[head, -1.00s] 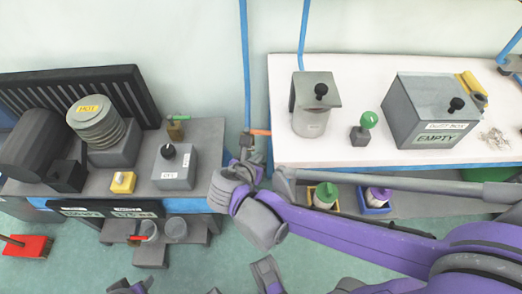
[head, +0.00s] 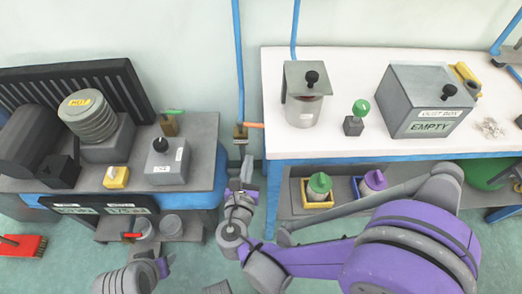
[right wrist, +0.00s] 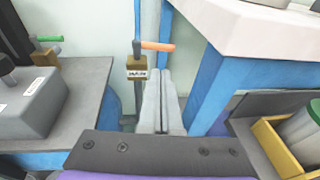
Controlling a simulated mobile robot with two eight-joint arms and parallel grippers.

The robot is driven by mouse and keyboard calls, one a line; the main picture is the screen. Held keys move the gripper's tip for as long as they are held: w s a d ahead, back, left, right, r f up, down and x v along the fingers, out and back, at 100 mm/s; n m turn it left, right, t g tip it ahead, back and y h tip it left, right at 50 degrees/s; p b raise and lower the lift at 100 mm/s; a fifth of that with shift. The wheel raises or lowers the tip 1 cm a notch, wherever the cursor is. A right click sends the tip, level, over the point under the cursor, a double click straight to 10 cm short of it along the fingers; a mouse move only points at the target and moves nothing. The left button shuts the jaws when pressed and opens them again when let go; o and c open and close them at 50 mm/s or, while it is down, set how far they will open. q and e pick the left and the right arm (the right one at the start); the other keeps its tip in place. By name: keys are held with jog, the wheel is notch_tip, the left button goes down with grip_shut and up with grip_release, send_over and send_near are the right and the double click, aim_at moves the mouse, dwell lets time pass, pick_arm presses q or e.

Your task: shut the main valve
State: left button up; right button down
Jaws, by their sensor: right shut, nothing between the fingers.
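The valve on the blue vertical pipe between the two benches has a small brass body (head: 240,131) and an orange lever (head: 254,125). The lever sticks out sideways to the right, across the pipe. In the right wrist view the brass body (right wrist: 137,68) carries a small label, and the orange lever (right wrist: 158,46) lies just beyond my fingertips. My right gripper (head: 246,165) is shut and empty, below the lever in the head view. Whether it touches the valve cannot be told. Part of my left arm (head: 128,277) shows at the bottom left; its fingers are not clear.
The white bench (head: 340,146) stands close on the right, its corner near my right gripper. The grey bench (head: 205,135) on the left holds a switch box (head: 167,165) and a small green-handled valve (head: 170,124). A narrow gap separates the benches.

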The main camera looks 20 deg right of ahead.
aim_at(257, 125)
jog(key=b+x, duration=0.1)
jog(key=x, duration=1.2)
jog(key=shift+b, duration=0.3)
jog(key=shift+w+d, duration=0.55)
jog(key=shift+s, duration=0.1)
jog(key=shift+r, duration=0.1)
